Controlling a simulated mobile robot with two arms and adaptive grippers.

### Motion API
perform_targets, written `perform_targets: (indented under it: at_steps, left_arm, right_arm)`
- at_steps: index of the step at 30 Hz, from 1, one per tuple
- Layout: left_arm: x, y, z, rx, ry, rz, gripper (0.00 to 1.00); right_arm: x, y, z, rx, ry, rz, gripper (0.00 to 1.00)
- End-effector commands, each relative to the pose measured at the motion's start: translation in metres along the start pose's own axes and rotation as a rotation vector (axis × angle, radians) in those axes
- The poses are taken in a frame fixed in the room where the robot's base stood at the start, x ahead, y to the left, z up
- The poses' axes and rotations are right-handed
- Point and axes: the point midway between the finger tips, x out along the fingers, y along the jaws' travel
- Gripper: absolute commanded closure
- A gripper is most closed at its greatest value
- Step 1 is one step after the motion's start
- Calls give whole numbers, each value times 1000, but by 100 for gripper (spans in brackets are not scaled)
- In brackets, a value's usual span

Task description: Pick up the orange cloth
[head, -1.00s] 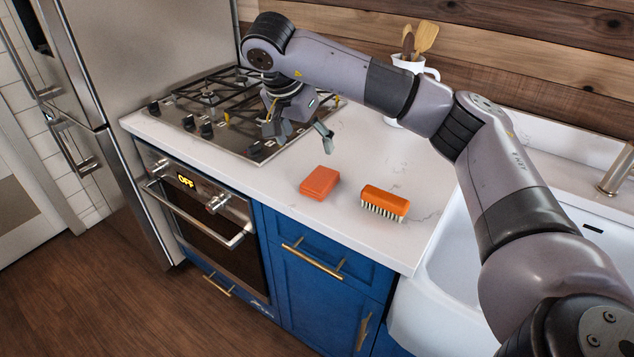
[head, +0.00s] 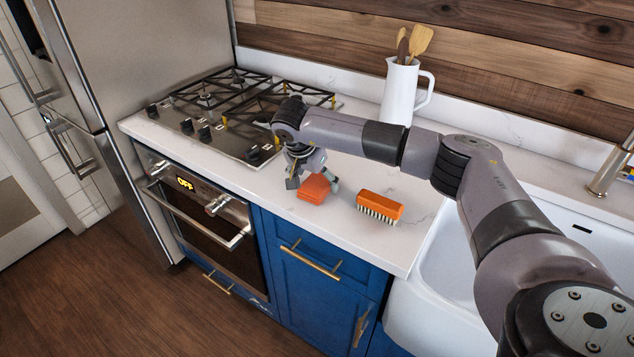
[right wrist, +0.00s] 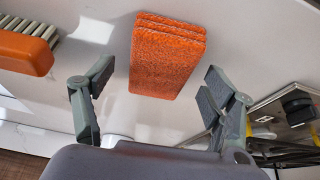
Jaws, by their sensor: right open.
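The orange cloth (head: 313,190) is a folded stack lying flat on the white counter in front of the stove. In the right wrist view the cloth (right wrist: 167,56) lies between and just beyond my fingertips, with its layered edge at the top. My right gripper (head: 313,184) is open and empty, low over the cloth, and hides part of it in the head view. In the right wrist view both fingers of the right gripper (right wrist: 155,84) are spread wider than the cloth, one on each side, with no contact visible. My left gripper does not show.
An orange scrub brush (head: 380,205) with pale bristles lies right of the cloth. The gas stove (head: 220,110) is behind and left. A white pitcher (head: 398,95) with wooden utensils stands at the back. The white sink (head: 440,290) is to the right.

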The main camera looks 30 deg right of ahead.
Motion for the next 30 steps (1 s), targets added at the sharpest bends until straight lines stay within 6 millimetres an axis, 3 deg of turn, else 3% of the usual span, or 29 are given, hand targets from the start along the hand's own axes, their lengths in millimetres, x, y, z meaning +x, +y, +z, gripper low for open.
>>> perform_targets:
  at_steps: [5,30]
  left_arm:
    - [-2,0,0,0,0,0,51]
    - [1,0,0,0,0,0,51]
  right_arm:
    - [10,0,0,-1,1,-1,22]
    - [15,0,2,0,1,0,22]
